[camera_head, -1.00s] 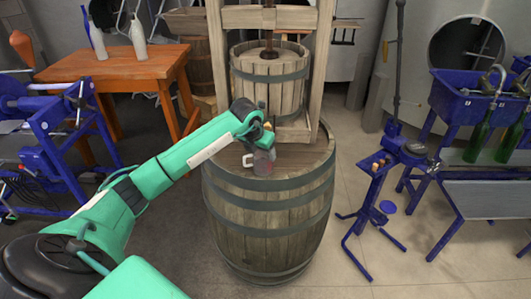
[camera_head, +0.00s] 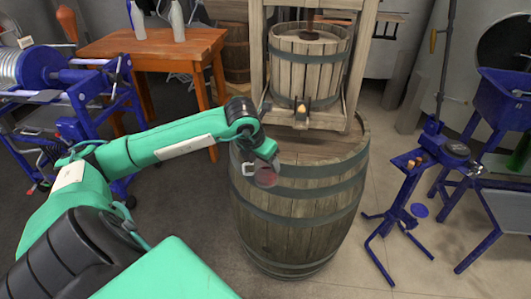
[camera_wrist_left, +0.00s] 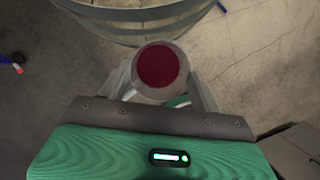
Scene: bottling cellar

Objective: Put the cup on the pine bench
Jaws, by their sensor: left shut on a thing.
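The cup (camera_head: 266,177) is a clear glass mug with dark red content and a handle on its left. My left gripper (camera_head: 264,160) is shut on it and holds it in the air in front of the barrel's upper left side. In the left wrist view the cup (camera_wrist_left: 158,66) sits between the two fingers, its round red content seen from above. The pine bench (camera_head: 150,46) is the orange-brown wooden table at the back left, well apart from the cup. My right gripper is not in view.
The barrel (camera_head: 298,215) carries a wooden basket press (camera_head: 308,68). Two pale bottles (camera_head: 177,22) stand on the bench's back part; its front top is bare. A blue machine (camera_head: 75,95) stands left of the bench. A blue stand (camera_head: 405,190) is at the right.

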